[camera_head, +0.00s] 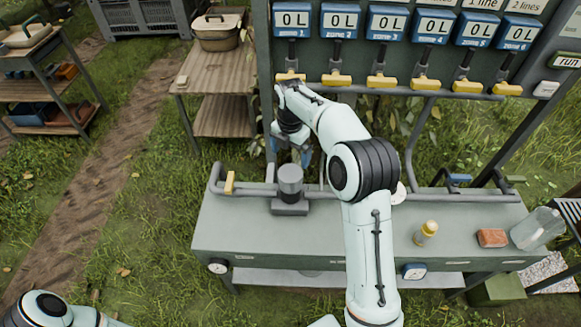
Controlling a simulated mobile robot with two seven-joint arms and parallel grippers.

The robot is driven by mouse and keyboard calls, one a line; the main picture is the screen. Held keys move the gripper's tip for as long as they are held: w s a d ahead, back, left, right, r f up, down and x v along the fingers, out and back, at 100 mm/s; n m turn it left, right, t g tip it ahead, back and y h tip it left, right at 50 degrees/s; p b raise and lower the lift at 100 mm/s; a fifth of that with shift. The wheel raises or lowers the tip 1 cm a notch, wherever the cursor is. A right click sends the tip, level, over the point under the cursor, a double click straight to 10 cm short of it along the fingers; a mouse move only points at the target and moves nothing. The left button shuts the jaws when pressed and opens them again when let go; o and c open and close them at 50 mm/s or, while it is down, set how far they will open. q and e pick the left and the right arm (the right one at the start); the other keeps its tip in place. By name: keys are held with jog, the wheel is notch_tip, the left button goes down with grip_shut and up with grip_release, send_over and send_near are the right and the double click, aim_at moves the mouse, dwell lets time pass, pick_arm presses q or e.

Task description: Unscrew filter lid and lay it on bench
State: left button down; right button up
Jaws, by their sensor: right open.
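The filter (289,190) is a grey cylinder on a dark square base at the back left of the bench (320,236). Its round grey lid (290,172) sits on top. My right gripper (290,155) points down just behind and above the lid in this view, with its blue-tipped fingers apart and nothing seen between them. I cannot tell whether a finger touches the lid. My left gripper is out of view; only part of that arm shows at the bottom left.
A grey pipe with a yellow valve handle (230,183) runs along the bench's back edge. A yellow-capped bottle (426,233), a reddish block (492,238) and a clear jug (538,228) stand at the right. A panel with several yellow levers rises behind. The bench's front left is clear.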

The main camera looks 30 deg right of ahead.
aim_at(291, 173)
notch_tip(291, 173, down, 10)
jog(key=shift+f, duration=0.25)
jog(key=c, duration=0.9)
jog(key=shift+o, duration=0.2)
jog(key=n, duration=1.3)
jog(key=shift+f+n, duration=0.15)
jog(key=shift+n, duration=0.25)
jog(key=shift+r, duration=3.65)
